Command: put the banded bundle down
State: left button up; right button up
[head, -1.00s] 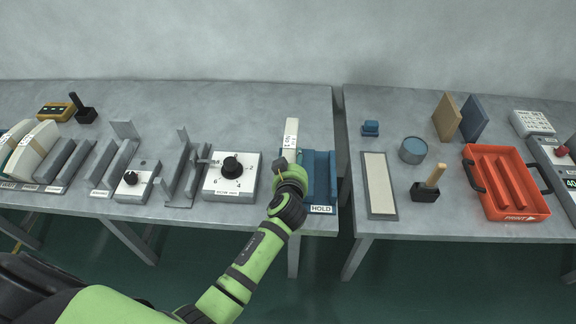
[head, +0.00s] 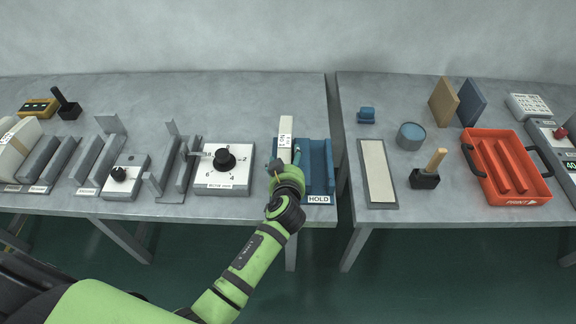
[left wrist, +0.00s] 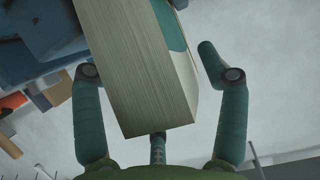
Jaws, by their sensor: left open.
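The banded bundle (head: 286,129) is a pale stack of sheets standing in the left part of the blue HOLD holder (head: 319,170). In the left wrist view its pale, finely layered side (left wrist: 140,75) fills the middle, with a teal patch on it. My left gripper (head: 286,165) is at the near end of the bundle. In the left wrist view the gripper (left wrist: 150,72) is open, its fingers spread on both sides of the bundle, with a visible gap at the right finger. The bundle's underside is hidden. My right gripper is not in view.
A white box with a black dial (head: 223,170) stands left of the holder. Across a gap between tables are a pale pad (head: 378,176), a blue round tin (head: 410,135), a wooden-handled stamp (head: 428,172) and an orange tray (head: 540,191).

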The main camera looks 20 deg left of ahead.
pick_arm(q)
jog(key=b+v, duration=0.1)
jog(key=v, duration=1.1)
jog(key=shift+b, duration=0.4)
jog(key=shift+d, duration=0.1)
